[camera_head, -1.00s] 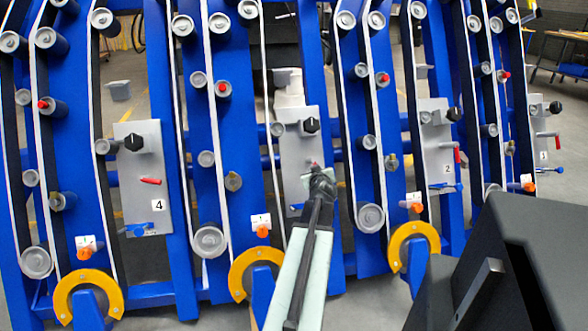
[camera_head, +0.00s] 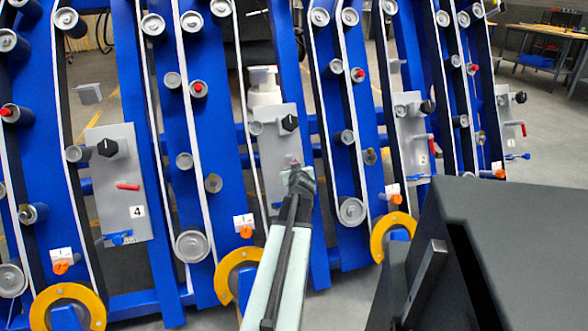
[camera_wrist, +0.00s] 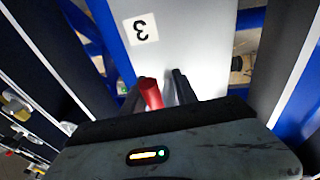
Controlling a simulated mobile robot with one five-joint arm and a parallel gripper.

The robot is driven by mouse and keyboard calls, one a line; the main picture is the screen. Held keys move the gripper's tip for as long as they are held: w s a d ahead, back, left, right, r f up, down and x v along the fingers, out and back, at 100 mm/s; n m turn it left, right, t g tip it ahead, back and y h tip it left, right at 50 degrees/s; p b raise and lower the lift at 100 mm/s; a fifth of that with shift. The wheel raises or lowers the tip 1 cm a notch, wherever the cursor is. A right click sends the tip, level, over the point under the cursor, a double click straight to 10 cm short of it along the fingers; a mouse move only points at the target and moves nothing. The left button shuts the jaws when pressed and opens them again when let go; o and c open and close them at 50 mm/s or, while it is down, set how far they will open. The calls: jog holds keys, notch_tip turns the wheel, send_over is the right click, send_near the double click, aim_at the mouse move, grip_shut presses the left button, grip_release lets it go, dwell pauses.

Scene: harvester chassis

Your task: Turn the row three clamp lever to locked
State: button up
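The row three panel is a grey plate (camera_head: 279,135) with a black knob (camera_head: 290,122) near its top. In the wrist view its label (camera_wrist: 140,28) reads 3, upside down. The red clamp lever (camera_wrist: 151,93) stands just ahead of my gripper (camera_wrist: 160,95), between its dark fingertips. A light gap shows between the lever and the right finger, so the gripper looks open around it. In the head view my gripper (camera_head: 299,178) covers the lower part of the plate. Only a small red bit of the lever shows there, and its exact angle is hidden.
Panel 4 (camera_head: 120,185) stands to the left, with a red lever and a blue lever. Panel 2 (camera_head: 411,140) and another panel (camera_head: 511,120) stand to the right. Blue frame beams and grey rollers (camera_head: 192,245) surround the plates. A large dark block (camera_head: 500,250) fills the lower right.

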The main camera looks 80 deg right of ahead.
jog(key=shift+s+r, duration=0.1)
jog(key=p+v, duration=0.2)
jog(key=v, duration=0.5)
jog(key=shift+a+p, duration=0.35)
jog(key=shift+s+r, duration=0.1)
